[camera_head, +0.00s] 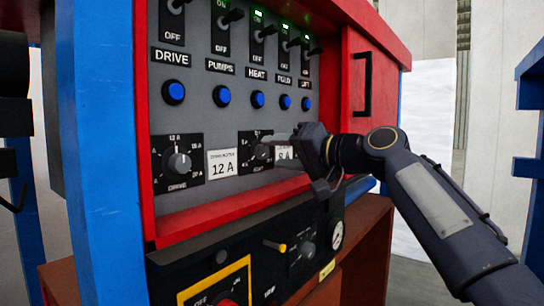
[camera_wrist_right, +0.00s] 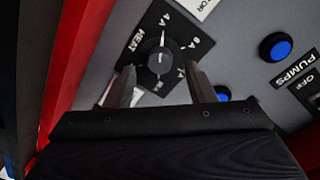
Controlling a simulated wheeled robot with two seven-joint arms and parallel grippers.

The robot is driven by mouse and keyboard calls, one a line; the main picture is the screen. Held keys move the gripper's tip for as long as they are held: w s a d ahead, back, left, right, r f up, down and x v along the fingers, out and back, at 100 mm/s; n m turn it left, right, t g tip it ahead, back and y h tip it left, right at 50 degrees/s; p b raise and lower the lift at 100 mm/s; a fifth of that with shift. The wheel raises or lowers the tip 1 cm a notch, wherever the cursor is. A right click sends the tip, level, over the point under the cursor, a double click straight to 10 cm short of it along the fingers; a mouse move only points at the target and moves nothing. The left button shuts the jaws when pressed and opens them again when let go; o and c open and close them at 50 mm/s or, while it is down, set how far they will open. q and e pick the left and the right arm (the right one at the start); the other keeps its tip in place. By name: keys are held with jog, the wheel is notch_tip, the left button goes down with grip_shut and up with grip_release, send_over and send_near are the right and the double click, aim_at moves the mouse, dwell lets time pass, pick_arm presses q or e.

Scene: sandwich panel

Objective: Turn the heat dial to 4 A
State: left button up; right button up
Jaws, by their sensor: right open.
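The heat dial (camera_head: 262,152) is a round knob on a black plate in the panel's lower row, partly hidden by my right gripper in the head view. The right wrist view shows the dial (camera_wrist_right: 161,61) whole, with HEAT and 4 A marks beside it. Its white pointer line points up in that picture, close to the 4 A mark. My right gripper (camera_head: 276,138) is at the plate. Its open fingers (camera_wrist_right: 162,88) show below the dial to either side, with nothing between them; contact cannot be told. My left gripper is not in view.
Blue buttons (camera_head: 222,96) and switches (camera_head: 230,17) are above. A red ledge (camera_head: 220,212) and a black lower panel (camera_head: 215,250) stick out below. A red door with a black handle (camera_head: 364,83) is at right.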

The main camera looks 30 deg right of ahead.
jog(key=v, duration=0.5)
jog(key=shift+b, duration=0.35)
